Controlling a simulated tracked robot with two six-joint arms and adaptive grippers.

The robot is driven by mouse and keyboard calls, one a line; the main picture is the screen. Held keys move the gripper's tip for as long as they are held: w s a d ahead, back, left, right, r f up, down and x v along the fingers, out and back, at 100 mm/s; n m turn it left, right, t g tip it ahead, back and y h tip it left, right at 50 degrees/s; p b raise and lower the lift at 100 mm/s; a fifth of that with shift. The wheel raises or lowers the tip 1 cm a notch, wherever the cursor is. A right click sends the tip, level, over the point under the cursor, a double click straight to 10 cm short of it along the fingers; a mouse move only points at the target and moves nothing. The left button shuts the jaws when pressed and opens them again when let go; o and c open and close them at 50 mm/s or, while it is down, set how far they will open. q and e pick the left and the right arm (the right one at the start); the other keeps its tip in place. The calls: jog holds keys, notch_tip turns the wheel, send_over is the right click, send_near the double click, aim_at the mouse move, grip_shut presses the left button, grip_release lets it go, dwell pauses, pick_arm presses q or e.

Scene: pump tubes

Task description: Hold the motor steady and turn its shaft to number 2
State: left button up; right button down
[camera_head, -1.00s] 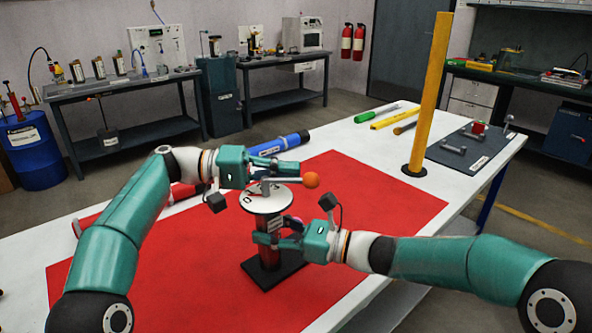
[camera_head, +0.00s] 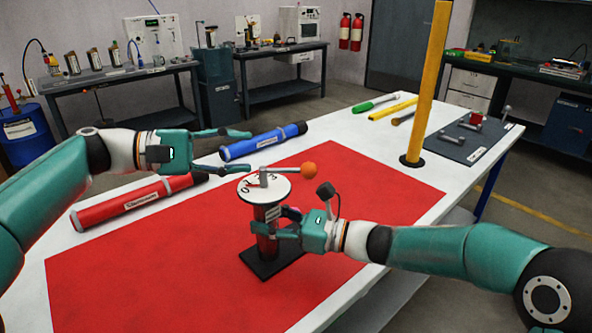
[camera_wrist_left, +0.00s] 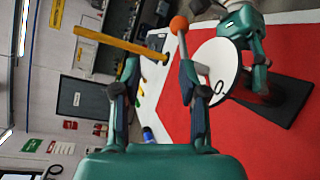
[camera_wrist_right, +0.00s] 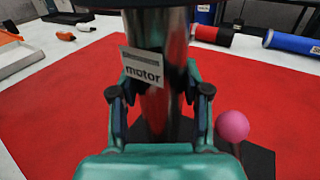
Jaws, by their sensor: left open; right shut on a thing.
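The motor (camera_head: 267,242) stands upright on a black base plate (camera_head: 252,262) on the red mat. Its label reads "motor" in the right wrist view (camera_wrist_right: 141,67). On top is a white numbered dial (camera_head: 278,189) with a red mark on its left side; I cannot read clearly which number it meets. The shaft's grey lever (camera_head: 283,171) ends in an orange ball (camera_head: 310,170) toward the right. My right gripper (camera_head: 273,230) is shut around the motor body below the dial. My left gripper (camera_head: 240,151) is open and empty, left of the dial and apart from the lever.
A pink ball (camera_wrist_right: 232,126) is beside the motor. A red tube (camera_head: 130,203) and a blue tube (camera_head: 262,142) lie on the white table. A yellow post (camera_head: 427,90) stands at the right, near a grey board (camera_head: 455,147). The red mat's front is clear.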

aim_at(287, 171)
pick_arm(q)
jog(key=d+f+n, duration=0.1)
jog(key=d, duration=0.2)
jog(key=d+f+n, duration=0.1)
jog(key=d, duration=0.2)
jog(key=d+f+n+t+y, duration=0.1)
jog(key=d+f, duration=0.1)
jog(key=d, duration=0.2)
jog(key=shift+d+f, duration=0.1)
dwell(0.3)
grip_shut()
